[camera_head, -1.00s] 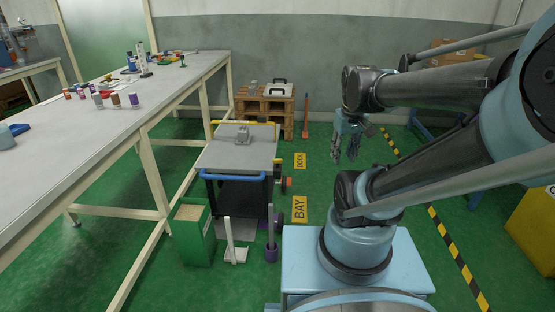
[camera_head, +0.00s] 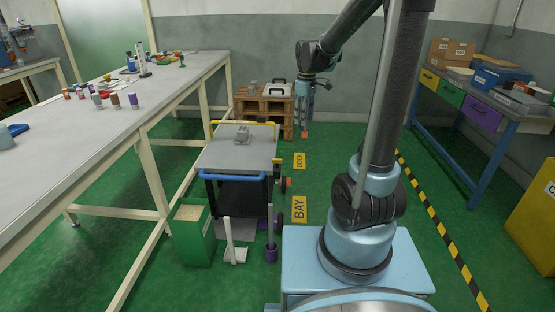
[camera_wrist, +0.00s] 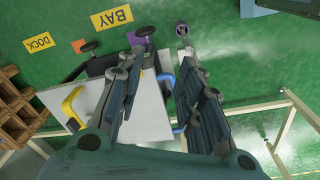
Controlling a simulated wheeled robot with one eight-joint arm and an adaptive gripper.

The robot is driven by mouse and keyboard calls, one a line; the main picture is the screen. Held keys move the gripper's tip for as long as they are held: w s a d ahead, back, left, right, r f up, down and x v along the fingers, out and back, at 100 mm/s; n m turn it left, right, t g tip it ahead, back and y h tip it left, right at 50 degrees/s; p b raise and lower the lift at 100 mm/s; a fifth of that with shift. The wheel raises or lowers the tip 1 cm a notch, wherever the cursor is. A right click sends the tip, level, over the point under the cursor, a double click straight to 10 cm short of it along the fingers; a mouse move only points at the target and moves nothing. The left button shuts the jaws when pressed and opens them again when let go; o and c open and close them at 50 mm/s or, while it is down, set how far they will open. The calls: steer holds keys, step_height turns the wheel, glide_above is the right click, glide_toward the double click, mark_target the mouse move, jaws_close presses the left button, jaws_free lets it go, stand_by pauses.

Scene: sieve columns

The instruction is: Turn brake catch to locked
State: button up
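A grey-topped cart (camera_head: 240,160) with a blue handle bar stands on the green floor, left of my arm. A small orange piece (camera_head: 284,183), which looks like the brake catch, sticks out low on the cart's right side near a wheel; its setting is too small to tell. In the wrist view an orange patch (camera_wrist: 79,46) shows beside a dark wheel. My gripper (camera_head: 304,118) hangs fingers down, beyond and right of the cart, apart from it. In the wrist view my gripper (camera_wrist: 160,62) has its fingers spread, with nothing held; they hide part of the cart (camera_wrist: 150,118).
A long workbench (camera_head: 130,95) runs along the left. A wooden pallet stack (camera_head: 262,110) stands behind the cart. A green bin (camera_head: 191,235) and a white post (camera_head: 232,243) stand in front of it. Floor right of the cart, around the BAY sign (camera_head: 300,208), is clear.

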steer(key=w+a+f+n, duration=0.3)
steer(key=w+a+f, duration=0.25)
steer(key=w, duration=0.25)
steer(key=n, duration=0.2)
glide_above(277, 161)
step_height(277, 161, down, 4)
steer(key=shift+g, duration=0.3)
steer(key=f, duration=1.1)
steer(key=w+f, duration=0.1)
steer(key=f, duration=0.5)
steer(key=shift+f, duration=0.15)
jaws_close()
